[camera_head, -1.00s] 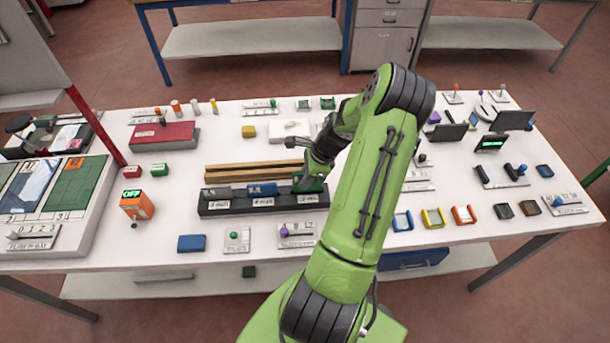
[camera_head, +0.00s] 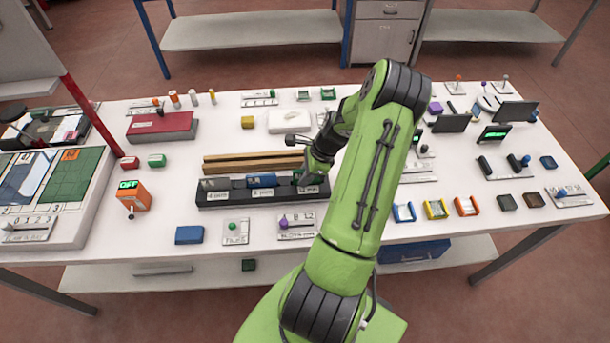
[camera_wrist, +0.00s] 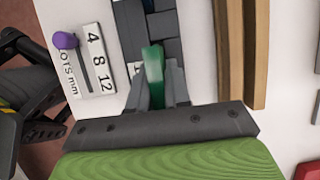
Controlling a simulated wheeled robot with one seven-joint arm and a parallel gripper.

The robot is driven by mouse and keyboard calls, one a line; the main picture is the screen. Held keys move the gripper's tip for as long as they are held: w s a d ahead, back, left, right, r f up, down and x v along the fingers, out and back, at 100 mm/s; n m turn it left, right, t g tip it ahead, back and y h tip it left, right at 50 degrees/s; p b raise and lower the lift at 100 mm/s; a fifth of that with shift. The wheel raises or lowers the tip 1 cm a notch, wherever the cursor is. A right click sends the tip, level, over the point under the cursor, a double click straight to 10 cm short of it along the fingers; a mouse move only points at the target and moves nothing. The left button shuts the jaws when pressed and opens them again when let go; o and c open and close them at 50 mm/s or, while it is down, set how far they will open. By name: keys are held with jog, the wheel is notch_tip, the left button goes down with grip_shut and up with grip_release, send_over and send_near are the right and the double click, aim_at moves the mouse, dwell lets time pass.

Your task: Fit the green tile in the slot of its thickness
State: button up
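The dark rack (camera_head: 262,203) lies on the white table, with a row of slots and white labels along its front. A blue tile (camera_head: 261,181) stands in its middle part. My gripper (camera_head: 310,174) is at the rack's right end. In the wrist view my gripper (camera_wrist: 156,90) is shut on the green tile (camera_wrist: 153,68), which shows between its two fingers over the rack (camera_wrist: 130,28). The tile (camera_head: 298,175) is a small green patch in the head view. I cannot tell how deep it sits in the slot.
Wooden bars (camera_head: 250,162) lie just behind the rack. In front are a blue block (camera_head: 189,235), a green-knobbed plate (camera_head: 235,231) and a purple-knobbed slots plate (camera_head: 296,226) marked 4, 8, 12. Coloured frames (camera_head: 436,209) stand to the right.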

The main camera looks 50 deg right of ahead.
jog(key=o, duration=0.5)
jog(key=shift+c, duration=0.2)
jog(key=shift+o, duration=0.2)
jog(key=shift+f, duration=0.1)
jog(key=shift+s, duration=0.1)
jog(key=p+v, duration=0.1)
jog(key=v, duration=1.5)
jog(key=shift+p, duration=0.35)
jog(key=shift+w, duration=0.3)
